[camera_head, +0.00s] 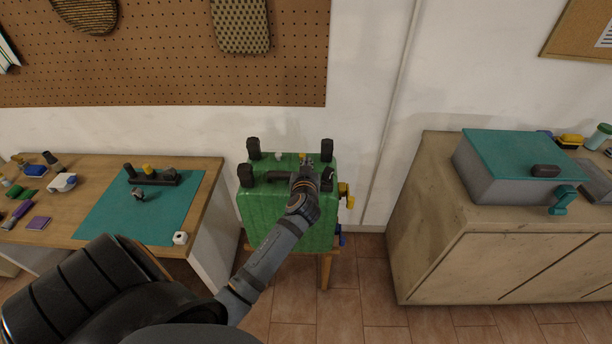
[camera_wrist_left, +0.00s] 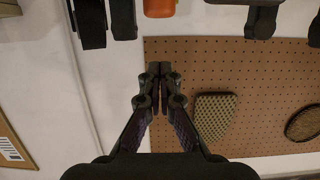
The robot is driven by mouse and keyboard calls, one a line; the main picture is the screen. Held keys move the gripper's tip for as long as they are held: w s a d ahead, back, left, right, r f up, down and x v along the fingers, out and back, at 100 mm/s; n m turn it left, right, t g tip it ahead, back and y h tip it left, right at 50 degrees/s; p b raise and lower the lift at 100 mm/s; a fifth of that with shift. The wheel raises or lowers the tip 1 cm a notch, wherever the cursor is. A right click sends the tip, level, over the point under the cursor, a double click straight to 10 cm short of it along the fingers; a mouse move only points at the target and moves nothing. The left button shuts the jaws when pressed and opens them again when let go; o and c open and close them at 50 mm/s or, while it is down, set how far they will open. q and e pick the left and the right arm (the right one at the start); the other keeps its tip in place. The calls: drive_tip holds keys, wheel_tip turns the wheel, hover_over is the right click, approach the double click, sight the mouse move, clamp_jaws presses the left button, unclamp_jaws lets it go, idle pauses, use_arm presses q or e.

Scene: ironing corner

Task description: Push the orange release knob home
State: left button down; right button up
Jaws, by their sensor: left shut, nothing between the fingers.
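The green box (camera_head: 262,211) stands on a small wooden stool, with black posts and a black handle on top. My left gripper (camera_head: 306,163) is over the top of the box, toward its right back part. In the left wrist view its fingers (camera_wrist_left: 159,70) are shut together with nothing between them. An orange piece (camera_wrist_left: 159,7), apparently the release knob, shows at the top edge of that view, cut off by the frame. It is beyond the fingertips, with a gap visible. In the head view my gripper and wrist hide that spot. My right gripper is in neither view.
A yellow part (camera_head: 345,190) sticks out from the box's right side. A table with a teal mat (camera_head: 112,222) is at left. A wooden cabinet (camera_head: 428,215) at right bears a grey case with a teal lid (camera_head: 510,155). A pegboard (camera_head: 150,75) is on the wall behind.

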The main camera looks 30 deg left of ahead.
use_arm(q)
drive_tip(key=f, duration=0.1)
drive_tip(key=f+b, duration=0.2)
drive_tip(key=shift+w+a+f, duration=0.1)
drive_tip(key=shift+w+a, duration=0.1)
drive_tip(key=shift+w, duration=0.1)
drive_tip(key=shift+f+b, duration=0.4)
drive_tip(key=shift+f, duration=0.05)
wheel_tip(320, 180, down, 2)
drive_tip(key=b, duration=0.3)
drive_tip(key=shift+s+d+f, duration=0.1)
drive_tip(key=shift+f, duration=0.1)
drive_tip(key=shift+r, duration=0.1)
drive_tip(key=shift+p, duration=0.35)
